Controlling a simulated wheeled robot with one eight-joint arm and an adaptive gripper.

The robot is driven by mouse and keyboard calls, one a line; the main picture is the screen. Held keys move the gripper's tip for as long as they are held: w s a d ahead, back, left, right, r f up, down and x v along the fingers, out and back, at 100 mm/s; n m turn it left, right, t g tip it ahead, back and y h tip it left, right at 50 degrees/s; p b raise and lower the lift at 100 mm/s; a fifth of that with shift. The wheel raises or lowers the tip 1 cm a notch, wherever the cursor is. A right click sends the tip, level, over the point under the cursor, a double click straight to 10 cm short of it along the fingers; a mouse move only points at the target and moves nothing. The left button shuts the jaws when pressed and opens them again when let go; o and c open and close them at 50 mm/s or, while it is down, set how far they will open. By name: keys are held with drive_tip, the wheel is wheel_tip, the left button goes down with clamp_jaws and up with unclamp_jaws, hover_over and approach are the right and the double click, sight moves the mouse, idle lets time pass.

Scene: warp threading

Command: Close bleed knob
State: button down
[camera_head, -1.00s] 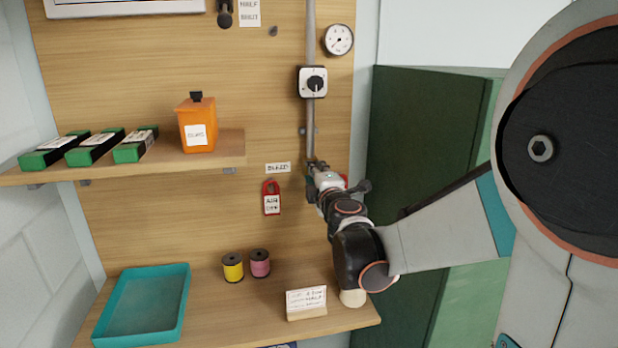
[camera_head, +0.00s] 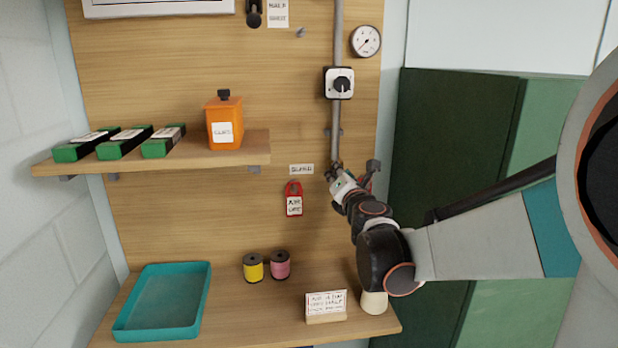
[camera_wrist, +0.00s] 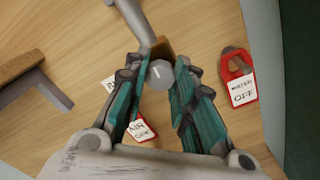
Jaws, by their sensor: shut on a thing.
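The bleed knob (camera_wrist: 158,73) is a small round grey knob with a pale mark on its face, at the lower end of the grey pipe (camera_wrist: 134,22) in the wrist view. My gripper (camera_wrist: 160,85) has its teal-lined fingers on both sides of the knob and is shut on it. In the head view my gripper (camera_head: 335,174) is at the foot of the vertical pipe (camera_head: 337,120), beside the bleed label (camera_head: 301,169), and hides the knob there. How far the knob is turned cannot be told.
A red "air off" tag (camera_head: 293,199) hangs left of my gripper. A red "water off" tag (camera_wrist: 238,78) hangs on the other side. A dial switch (camera_head: 340,84) and gauge (camera_head: 366,41) are above. The shelf (camera_head: 215,155) and lower ledge (camera_head: 240,305) jut out.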

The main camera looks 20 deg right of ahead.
drive_tip(key=shift+n, duration=0.6)
drive_tip(key=c, duration=1.3)
unclamp_jaws()
